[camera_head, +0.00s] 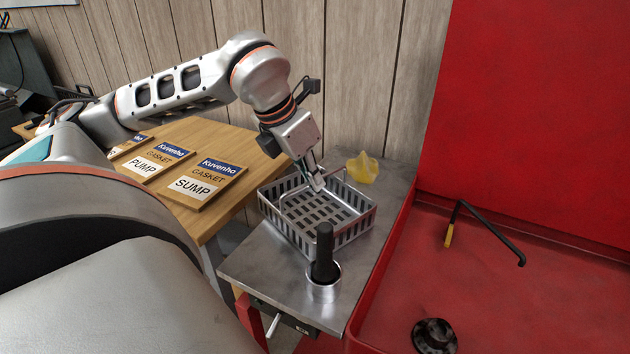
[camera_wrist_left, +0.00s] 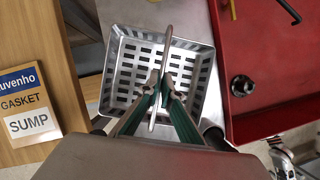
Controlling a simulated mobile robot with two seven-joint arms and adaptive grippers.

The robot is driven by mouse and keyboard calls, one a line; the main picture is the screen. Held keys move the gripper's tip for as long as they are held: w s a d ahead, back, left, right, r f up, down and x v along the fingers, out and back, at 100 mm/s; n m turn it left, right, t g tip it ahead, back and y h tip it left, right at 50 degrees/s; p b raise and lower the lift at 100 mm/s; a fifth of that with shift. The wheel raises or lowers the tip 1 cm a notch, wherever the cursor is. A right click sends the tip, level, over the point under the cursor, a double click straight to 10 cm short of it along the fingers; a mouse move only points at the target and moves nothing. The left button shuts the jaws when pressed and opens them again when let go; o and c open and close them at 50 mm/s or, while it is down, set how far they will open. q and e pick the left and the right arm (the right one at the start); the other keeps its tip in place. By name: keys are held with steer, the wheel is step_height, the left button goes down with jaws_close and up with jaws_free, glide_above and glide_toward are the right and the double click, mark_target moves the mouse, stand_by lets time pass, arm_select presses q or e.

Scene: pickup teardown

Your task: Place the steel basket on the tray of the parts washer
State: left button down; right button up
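The steel basket (camera_head: 357,227) is a slotted grey box with a thin arched handle. It sits on a grey steel top (camera_head: 262,271), left of the red basin (camera_head: 480,290) of what looks like the parts washer. My left gripper (camera_head: 318,183) reaches down into the basket's mouth at the handle. In the left wrist view, the left gripper's fingertips (camera_wrist_left: 160,82) lie close on both sides of the handle and appear shut on it. The basket (camera_wrist_left: 122,71) shows below them, level. Whether it touches the steel top under it is hidden.
A black-handled tool (camera_head: 324,246) stands in a metal cup (camera_head: 323,288) near the basket's front. A yellow object (camera_head: 363,168) lies behind it. The basin holds a bent black rod (camera_head: 490,232) and a black round part (camera_head: 434,335). Gasket boxes (camera_head: 206,183) lie on the wooden table.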

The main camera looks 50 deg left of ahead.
arm_select(q)
steer(key=shift+f, duration=0.1)
arm_select(e)
steer(key=shift+w+r, duration=0.2)
steer(key=shift+w, duration=0.1)
arm_select(q)
steer(key=c, duration=2.3)
jaws_free()
steer(key=shift+s+r, duration=0.1)
steer(key=shift+r, duration=0.3)
steer(key=p+v, duration=0.3)
steer(key=v, duration=0.8)
steer(key=shift+s+r, duration=0.1)
steer(key=shift+r, duration=0.1)
arm_select(e)
steer(key=shift+s+a+r, duration=0.15)
steer(key=shift+s+r, duration=0.05)
steer(key=shift+r, duration=0.3)
steer(key=shift+s+a+r, duration=0.15)
steer(key=shift+s+r, duration=0.05)
steer(key=shift+r, duration=0.3)
steer(key=shift+w+r, duration=0.1)
steer(key=shift+r, duration=0.1)
